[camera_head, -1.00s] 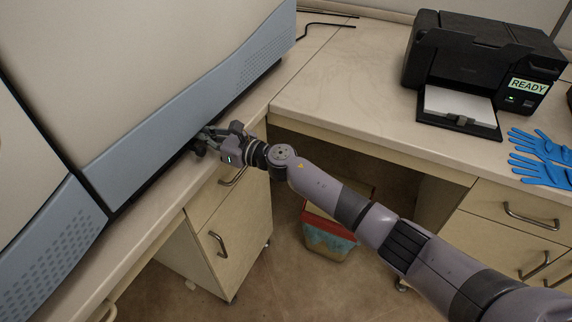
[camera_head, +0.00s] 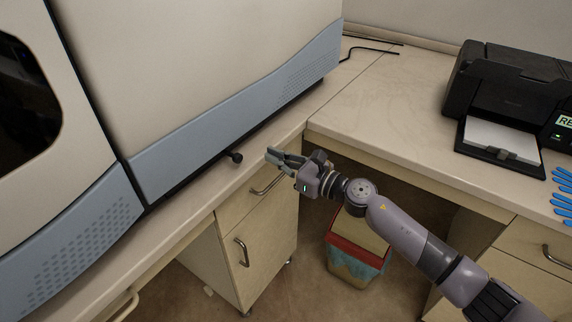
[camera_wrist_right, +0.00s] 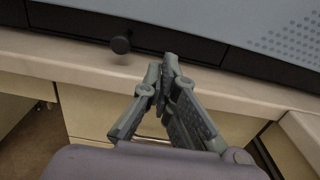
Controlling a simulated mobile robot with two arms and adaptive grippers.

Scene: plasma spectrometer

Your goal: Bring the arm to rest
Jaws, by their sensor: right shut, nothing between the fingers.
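My right gripper (camera_head: 272,154) is shut and empty, at the front edge of the counter below the large spectrometer (camera_head: 205,85). It also shows in the right wrist view (camera_wrist_right: 168,62), with its fingertips together. A black knob (camera_head: 236,158) sticks out from the base of the spectrometer, to the left of the fingertips and apart from them. The knob also shows in the right wrist view (camera_wrist_right: 120,45), up and left of the fingertips. My left gripper is out of the head view.
A black printer (camera_head: 505,95) stands on the right counter (camera_head: 375,110), with blue gloves (camera_head: 562,190) beside it. Drawers with metal handles (camera_head: 268,183) lie under the counter. A bin (camera_head: 358,250) stands on the floor below my right arm. Black cables (camera_head: 370,48) lie at the back.

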